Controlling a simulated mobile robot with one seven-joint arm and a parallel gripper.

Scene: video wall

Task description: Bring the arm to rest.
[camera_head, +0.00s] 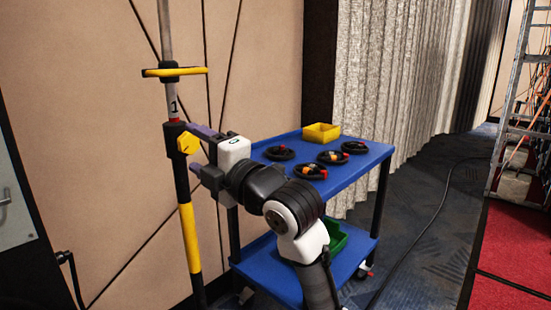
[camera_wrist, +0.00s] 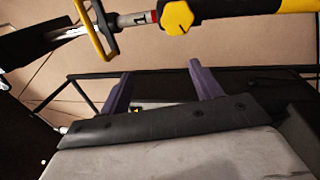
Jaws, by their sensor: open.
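My arm reaches up and left, bent, in the head view. My gripper (camera_head: 193,148) is open, with its two purple fingers apart and pointing left toward a pole stand (camera_head: 187,235). In the wrist view the fingers of my gripper (camera_wrist: 160,68) have nothing between them. The pole stand (camera_wrist: 265,5) runs across the top of that view, beyond the fingertips and apart from them. Its yellow knob (camera_head: 188,143) is close to the fingers in the head view. Above it are a "1" label and a yellow ring (camera_head: 175,71).
A blue cart (camera_head: 345,178) stands behind my arm. It carries a yellow bin (camera_head: 321,133) and several black cable coils (camera_head: 311,171), with a green bin (camera_head: 335,238) below. A ladder (camera_head: 515,100) stands at right. A cable (camera_head: 425,225) crosses the open carpet.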

